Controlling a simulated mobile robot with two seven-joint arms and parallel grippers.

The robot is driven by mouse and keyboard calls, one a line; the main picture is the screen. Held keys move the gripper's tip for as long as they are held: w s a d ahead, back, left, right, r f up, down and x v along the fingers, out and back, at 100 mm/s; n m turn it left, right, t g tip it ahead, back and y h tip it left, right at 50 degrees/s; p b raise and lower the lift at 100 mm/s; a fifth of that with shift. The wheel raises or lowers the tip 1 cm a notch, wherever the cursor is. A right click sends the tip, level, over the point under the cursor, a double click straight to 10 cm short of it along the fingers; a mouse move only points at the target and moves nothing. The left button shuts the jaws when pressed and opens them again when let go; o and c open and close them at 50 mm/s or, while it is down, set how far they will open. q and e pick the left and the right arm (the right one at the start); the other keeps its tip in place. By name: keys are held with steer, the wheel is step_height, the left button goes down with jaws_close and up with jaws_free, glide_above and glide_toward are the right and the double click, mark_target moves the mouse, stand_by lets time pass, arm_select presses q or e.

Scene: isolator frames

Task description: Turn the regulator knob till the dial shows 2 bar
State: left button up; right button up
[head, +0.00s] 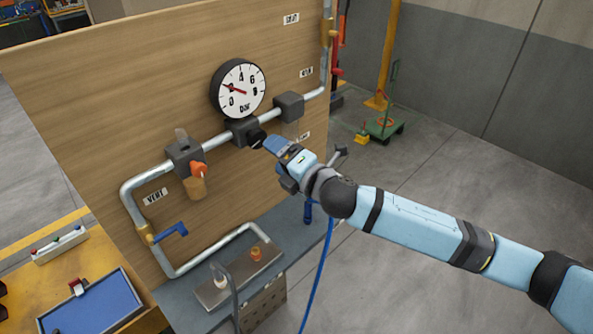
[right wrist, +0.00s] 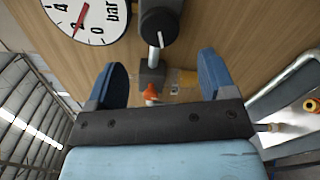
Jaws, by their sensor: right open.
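The round white dial (head: 238,88) is marked from 0 upward in bar. Its red needle points left, between the 0 and the 4, close to where a 2 would sit; the needle seems to cover that mark. The dial is cut off at the top left of the right wrist view (right wrist: 92,14). The black regulator knob (head: 257,138) sticks out below the dial. In the right wrist view the knob (right wrist: 157,28) shows a white line. My right gripper (head: 273,146) is open and empty, close in front of the knob; its blue fingers are apart from it. My left gripper is out of view.
A metal pipe (head: 140,184) runs across the wooden panel (head: 110,90), with an orange valve part (head: 197,169) and a blue lever (head: 173,231). A grey bench with a tray (head: 212,297) stands below. Open floor lies to the right.

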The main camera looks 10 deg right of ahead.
steer(key=b+v, duration=0.1)
steer(key=v, duration=0.4)
steer(key=shift+s+d, duration=0.15)
steer(key=shift+s, duration=0.1)
steer(key=s+d+f+m+g+h, duration=0.1)
steer(key=s+f+m+h, duration=0.1)
steer(key=s+f+m, duration=0.4)
steer(key=s+d+f+m+h, duration=0.1)
steer(key=s+f+m, duration=0.2)
steer(key=f+m, duration=0.65)
steer(key=s+d+f+m+g+h, duration=0.1)
steer(key=s+d+f+m+h, duration=0.1)
steer(key=s+d+f+m, duration=0.3)
steer(key=s+d+f+m+g+h, duration=0.1)
steer(key=s+d+f+m, duration=0.4)
steer(key=s+f, duration=0.6)
steer(key=shift+s+f+g+h, duration=0.3)
steer(key=shift+f+h, duration=0.5)
